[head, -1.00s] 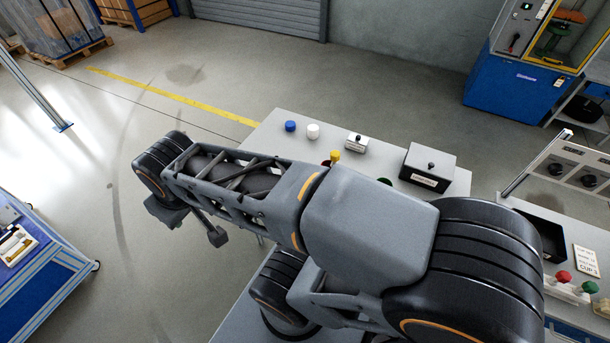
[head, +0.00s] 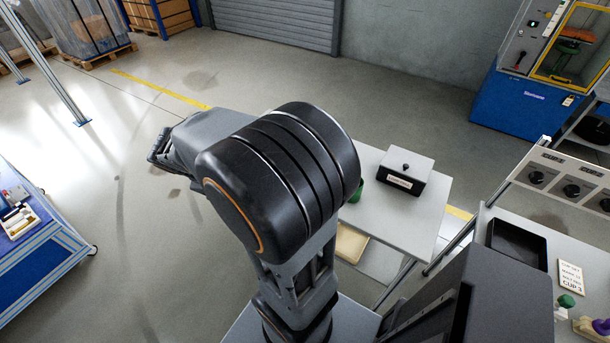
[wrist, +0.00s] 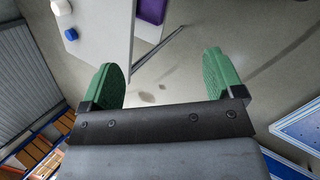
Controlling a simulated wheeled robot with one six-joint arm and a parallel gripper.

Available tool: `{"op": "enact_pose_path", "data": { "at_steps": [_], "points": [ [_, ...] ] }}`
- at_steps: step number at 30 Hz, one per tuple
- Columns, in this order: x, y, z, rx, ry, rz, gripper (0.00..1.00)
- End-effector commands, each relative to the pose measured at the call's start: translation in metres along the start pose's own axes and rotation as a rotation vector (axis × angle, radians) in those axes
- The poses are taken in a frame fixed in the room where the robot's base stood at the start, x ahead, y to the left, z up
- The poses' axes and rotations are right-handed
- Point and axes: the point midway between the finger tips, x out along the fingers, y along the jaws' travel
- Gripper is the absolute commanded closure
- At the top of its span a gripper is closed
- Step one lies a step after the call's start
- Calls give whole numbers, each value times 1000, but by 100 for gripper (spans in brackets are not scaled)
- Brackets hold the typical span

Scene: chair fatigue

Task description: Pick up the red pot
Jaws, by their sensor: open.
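No red pot shows in either view now; my arm covers much of the workbench in the head view. My gripper (wrist: 160,68) is open and empty in the wrist view, its two green fingers spread apart over bare floor. A blue pot (wrist: 71,34) and a white pot (wrist: 61,6) stand near the table's edge at the upper left of the wrist view, apart from my gripper. A green pot (head: 356,191) is partly hidden behind my arm in the head view.
The light grey table (head: 427,211) carries a black and white box (head: 404,172). A black tray (head: 517,243) and a sign (head: 571,276) lie on the right bench. A purple bin (wrist: 152,10) is at the wrist view's top. A blue cart (head: 35,240) stands left; floor between is clear.

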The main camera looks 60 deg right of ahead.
Motion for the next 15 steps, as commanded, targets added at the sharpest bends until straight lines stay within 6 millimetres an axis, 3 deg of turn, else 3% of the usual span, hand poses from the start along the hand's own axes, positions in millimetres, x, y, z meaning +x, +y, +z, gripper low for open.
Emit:
{"op": "enact_pose_path", "data": {
  "at_steps": [1, 6, 12, 15],
  "points": [
    [28, 14, -2, -76, -97, 24, 13],
    [97, 61, 0, -355, -376, 100, 13],
    [159, 95, 1, -608, -597, 133, 13],
    [179, 104, 1, -690, -662, 138, 13]
  ]
}}
